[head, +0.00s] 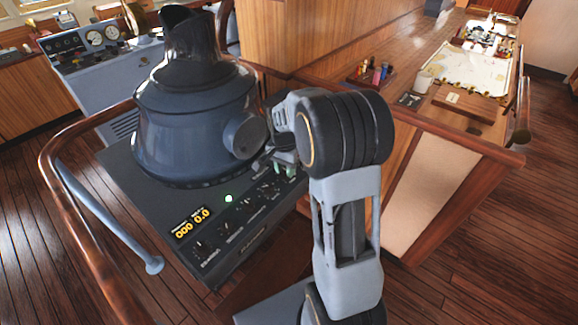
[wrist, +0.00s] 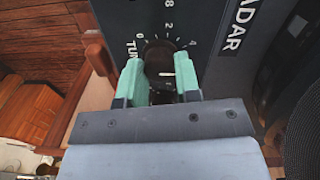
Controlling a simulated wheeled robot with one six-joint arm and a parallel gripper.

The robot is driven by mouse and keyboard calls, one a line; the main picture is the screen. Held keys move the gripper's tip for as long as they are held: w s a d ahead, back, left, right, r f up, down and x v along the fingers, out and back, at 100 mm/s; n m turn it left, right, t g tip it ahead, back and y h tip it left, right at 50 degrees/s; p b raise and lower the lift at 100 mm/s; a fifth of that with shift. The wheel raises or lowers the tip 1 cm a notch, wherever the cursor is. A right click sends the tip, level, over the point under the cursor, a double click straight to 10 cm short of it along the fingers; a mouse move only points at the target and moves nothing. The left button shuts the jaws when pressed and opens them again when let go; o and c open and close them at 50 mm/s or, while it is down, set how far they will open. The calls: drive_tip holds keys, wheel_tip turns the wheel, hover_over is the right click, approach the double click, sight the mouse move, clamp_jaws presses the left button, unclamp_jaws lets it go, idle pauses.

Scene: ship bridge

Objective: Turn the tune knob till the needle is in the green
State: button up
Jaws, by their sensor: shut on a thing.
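The tune knob (wrist: 158,58) is a dark round knob on the sloping panel of the radar console. In the wrist view it sits between the two green fingers of my gripper (wrist: 160,80), which is shut on it. A short white mark shows on the knob, and part of the label "TUN" with a scale of numbers shows around it. In the head view my gripper (head: 284,167) is at the right end of the console panel (head: 165,235), and it hides the knob there. I cannot make out a needle or a green band in either view.
The radar's dark hooded housing (head: 195,125) rises close to the left of my gripper. Several other knobs and a lit yellow display (head: 191,222) are on the panel. A wooden rail (head: 75,215) runs along the left. A chart table (head: 470,75) stands at the right.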

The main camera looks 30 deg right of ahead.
drive_tip(key=shift+w+a, duration=0.1)
drive_tip(key=shift+w, duration=0.05)
drive_tip(key=o, duration=0.7)
drive_tip(key=shift+a, duration=0.1)
drive_tip(key=shift+o, duration=1.1)
wheel_tip(320, 180, up, 14)
drive_tip(key=b, duration=0.1)
drive_tip(key=shift+w, duration=0.25)
drive_tip(key=shift+f, duration=0.1)
